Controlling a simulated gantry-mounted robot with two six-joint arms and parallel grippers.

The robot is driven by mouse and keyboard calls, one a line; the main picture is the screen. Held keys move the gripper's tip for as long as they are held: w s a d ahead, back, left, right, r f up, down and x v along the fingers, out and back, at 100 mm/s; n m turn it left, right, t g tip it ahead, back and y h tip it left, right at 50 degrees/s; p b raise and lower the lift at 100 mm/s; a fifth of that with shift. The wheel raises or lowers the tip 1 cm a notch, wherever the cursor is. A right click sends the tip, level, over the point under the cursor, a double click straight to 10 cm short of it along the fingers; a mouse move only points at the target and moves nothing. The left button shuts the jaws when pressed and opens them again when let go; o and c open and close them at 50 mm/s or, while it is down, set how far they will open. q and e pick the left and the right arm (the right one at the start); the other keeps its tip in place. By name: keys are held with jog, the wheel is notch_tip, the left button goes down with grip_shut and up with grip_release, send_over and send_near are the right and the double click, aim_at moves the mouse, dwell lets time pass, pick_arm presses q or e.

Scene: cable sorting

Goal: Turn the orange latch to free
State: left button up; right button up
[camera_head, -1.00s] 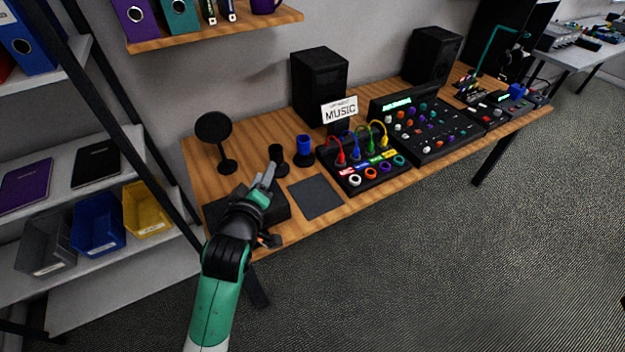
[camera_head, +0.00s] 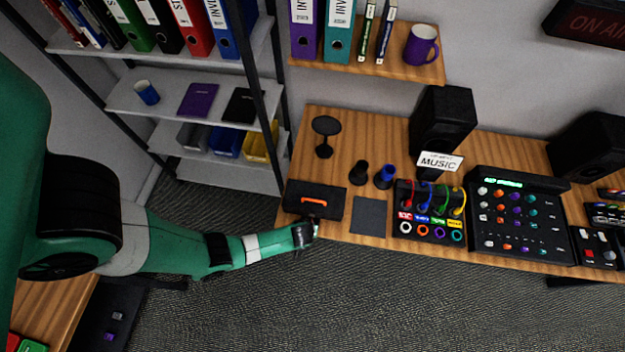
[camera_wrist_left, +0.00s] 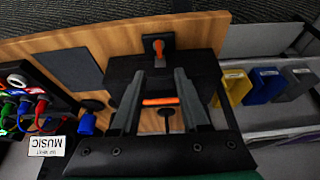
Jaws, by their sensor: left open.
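The orange latch (camera_wrist_left: 158,47) sits on a small black plate (camera_wrist_left: 166,40) at the edge of the black case in the left wrist view. The black case (camera_head: 333,205) lies on the wooden desk with an orange handle (camera_head: 314,201) on top, which also shows between my fingers in the wrist view (camera_wrist_left: 160,102). My left gripper (camera_wrist_left: 159,73) is open and empty, its fingers pointing toward the latch, apart from it. In the head view my left gripper (camera_head: 306,236) is at the case's front edge and mostly hides the latch. My right gripper is not in view.
A dark square pad (camera_head: 369,216) lies right of the case, then a patch panel (camera_head: 430,212) with coloured cables. A round black stand (camera_head: 326,128) and two small cups, one blue (camera_head: 385,177), stand behind. Open floor lies in front of the desk.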

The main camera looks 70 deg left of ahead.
pick_arm(q)
jog(key=b+x, duration=0.8)
jog(key=x, duration=0.3)
jog(key=shift+w+a+f, duration=0.15)
jog(key=shift+f, duration=0.15)
grip_shut()
